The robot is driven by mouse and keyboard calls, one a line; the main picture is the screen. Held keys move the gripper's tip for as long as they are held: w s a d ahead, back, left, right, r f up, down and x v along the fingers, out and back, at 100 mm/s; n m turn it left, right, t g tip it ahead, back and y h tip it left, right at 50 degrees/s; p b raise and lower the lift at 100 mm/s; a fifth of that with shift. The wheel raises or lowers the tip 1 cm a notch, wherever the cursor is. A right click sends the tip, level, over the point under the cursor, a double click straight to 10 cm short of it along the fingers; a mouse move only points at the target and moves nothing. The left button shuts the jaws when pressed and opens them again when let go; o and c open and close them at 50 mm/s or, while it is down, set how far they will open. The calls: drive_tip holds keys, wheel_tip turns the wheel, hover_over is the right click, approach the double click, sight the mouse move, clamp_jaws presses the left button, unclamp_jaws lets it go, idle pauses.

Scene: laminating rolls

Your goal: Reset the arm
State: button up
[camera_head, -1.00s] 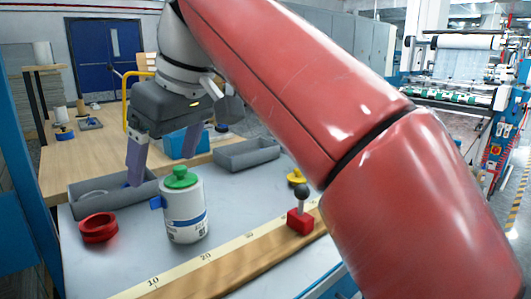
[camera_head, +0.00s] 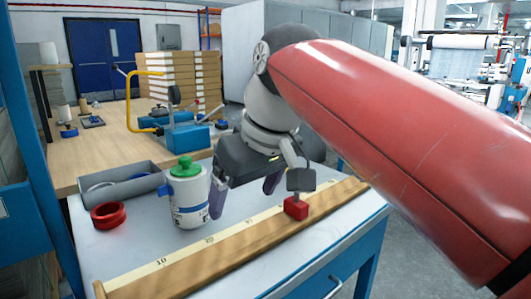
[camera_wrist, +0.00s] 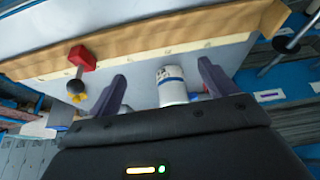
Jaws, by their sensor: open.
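My gripper (camera_head: 244,200) hangs over the right part of the grey work table (camera_head: 140,252), its fingers spread and empty. It is to the right of a white bottle with a green cap (camera_head: 189,204), which stands upright, apart from the fingers. In the wrist view my gripper (camera_wrist: 160,85) shows two purple fingers, with the white bottle (camera_wrist: 172,88) visible beyond them. My red arm reaches in from the right of the head view.
A red block with a knob (camera_head: 296,207) sits by the wooden ruler (camera_head: 240,238) along the front edge. A red ring (camera_head: 108,215) and a grey tray (camera_head: 130,183) are at the left. Stacked boxes (camera_head: 165,78) and a blue device (camera_head: 187,138) stand behind.

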drive_tip(key=s+d+f+m+t+h, duration=0.1)
drive_tip(key=s+d+f+m, duration=0.3)
drive_tip(key=d+f, duration=0.5)
drive_tip(key=s+d+f+m+t+h, duration=0.1)
drive_tip(key=s+d+f+m, duration=0.3)
drive_tip(key=d+f, duration=0.5)
wheel_tip(320, 180, down, 5)
drive_tip(key=shift+s+d+r+h, duration=0.15)
drive_tip(key=shift+s+h, duration=0.45)
drive_tip(key=shift+s, duration=0.55)
